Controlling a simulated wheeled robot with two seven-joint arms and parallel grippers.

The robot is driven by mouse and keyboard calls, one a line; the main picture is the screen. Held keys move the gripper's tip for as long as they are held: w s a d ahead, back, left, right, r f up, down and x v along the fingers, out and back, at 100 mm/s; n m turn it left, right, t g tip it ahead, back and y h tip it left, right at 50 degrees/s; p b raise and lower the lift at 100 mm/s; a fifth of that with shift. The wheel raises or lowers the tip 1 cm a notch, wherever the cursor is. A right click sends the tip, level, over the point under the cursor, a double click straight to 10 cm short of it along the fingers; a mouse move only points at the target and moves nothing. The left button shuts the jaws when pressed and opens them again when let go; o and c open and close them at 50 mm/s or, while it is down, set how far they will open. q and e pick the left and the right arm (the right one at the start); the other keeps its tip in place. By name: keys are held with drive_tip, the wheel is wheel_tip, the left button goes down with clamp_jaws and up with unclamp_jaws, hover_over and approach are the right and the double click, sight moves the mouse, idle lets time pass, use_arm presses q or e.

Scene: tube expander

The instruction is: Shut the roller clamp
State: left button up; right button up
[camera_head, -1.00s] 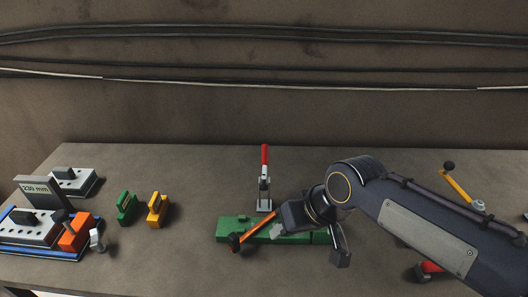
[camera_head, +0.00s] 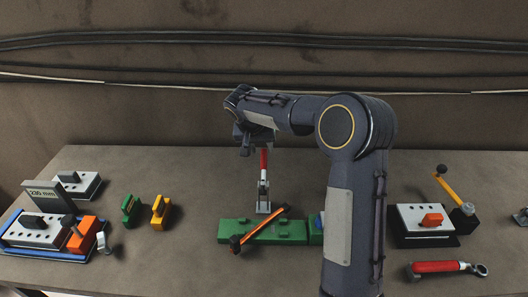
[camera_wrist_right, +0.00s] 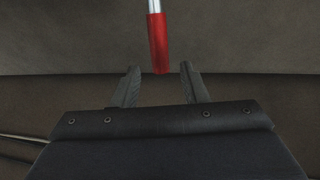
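A toggle-style clamp (camera_head: 263,198), probably the roller clamp, stands behind a green fixture (camera_head: 280,231). Its red handle (camera_head: 264,163) points straight up. My right gripper (camera_head: 244,148) is above and slightly left of the handle top in the head view. In the right wrist view my right gripper (camera_wrist_right: 160,69) is open, and the end of the red handle (camera_wrist_right: 159,45) shows between its two fingertips. I cannot tell the depth or any contact. An orange bar (camera_head: 262,226) lies slantwise across the green fixture. My left gripper is not in view.
At left are a 230 mm sign (camera_head: 42,193), a grey block on a blue-edged tray (camera_head: 12,244), and green (camera_head: 130,208) and yellow (camera_head: 160,212) pieces. At right are a white block (camera_head: 412,220) and a red-handled tool (camera_head: 435,267). My right arm hides part of the bench.

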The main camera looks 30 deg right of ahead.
sight(263, 152)
drive_tip(key=shift+p+x, duration=0.35)
drive_tip(key=shift+x, duration=2.05)
drive_tip(key=shift+c, duration=0.3)
clamp_jaws()
